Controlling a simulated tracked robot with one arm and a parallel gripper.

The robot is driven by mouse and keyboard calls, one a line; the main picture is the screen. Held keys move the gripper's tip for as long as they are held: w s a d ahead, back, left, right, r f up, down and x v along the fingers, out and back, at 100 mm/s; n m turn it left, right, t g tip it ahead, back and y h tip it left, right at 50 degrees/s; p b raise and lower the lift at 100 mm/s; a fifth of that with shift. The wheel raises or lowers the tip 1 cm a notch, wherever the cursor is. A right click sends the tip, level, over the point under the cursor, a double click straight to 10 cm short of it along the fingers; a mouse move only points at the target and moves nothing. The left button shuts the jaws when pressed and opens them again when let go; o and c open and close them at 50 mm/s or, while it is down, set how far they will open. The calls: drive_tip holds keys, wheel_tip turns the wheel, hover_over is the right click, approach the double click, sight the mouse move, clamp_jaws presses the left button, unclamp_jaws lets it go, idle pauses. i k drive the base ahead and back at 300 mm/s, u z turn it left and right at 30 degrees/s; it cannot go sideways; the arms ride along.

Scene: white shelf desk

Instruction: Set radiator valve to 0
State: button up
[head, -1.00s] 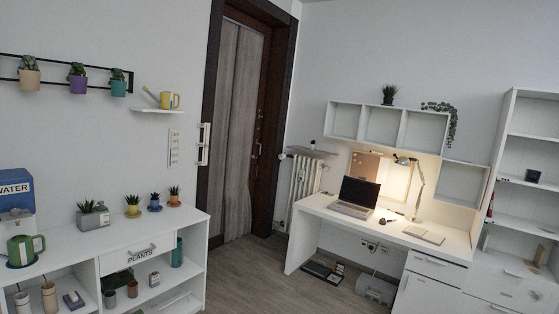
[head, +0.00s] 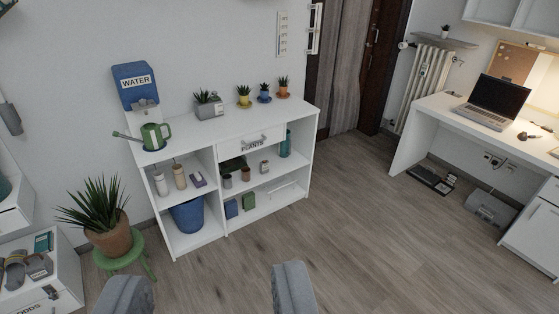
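The white ribbed radiator (head: 424,84) stands against the back wall, between the dark door and the desk. A small light knob that looks like its valve (head: 403,45) shows at its upper left; its setting is too small to read. My gripper (head: 210,290) is at the bottom of the view, its two grey fingers spread wide apart with only floor between them. It is far from the radiator and touches nothing.
A white shelf unit (head: 185,124) with plants and a water tank stands left of centre. A potted plant on a green stool (head: 125,262) is at lower left. The desk (head: 446,107) with a laptop (head: 493,102) is right. Wooden floor (head: 350,230) between is clear.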

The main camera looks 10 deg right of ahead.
sight(403, 44)
drive_tip(key=z, duration=0.15)
drive_tip(key=i, duration=1.5)
drive_tip(key=z, duration=0.5)
drive_tip(key=i, duration=1.7)
drive_tip(key=z, duration=0.35)
drive_tip(key=i, duration=5.05)
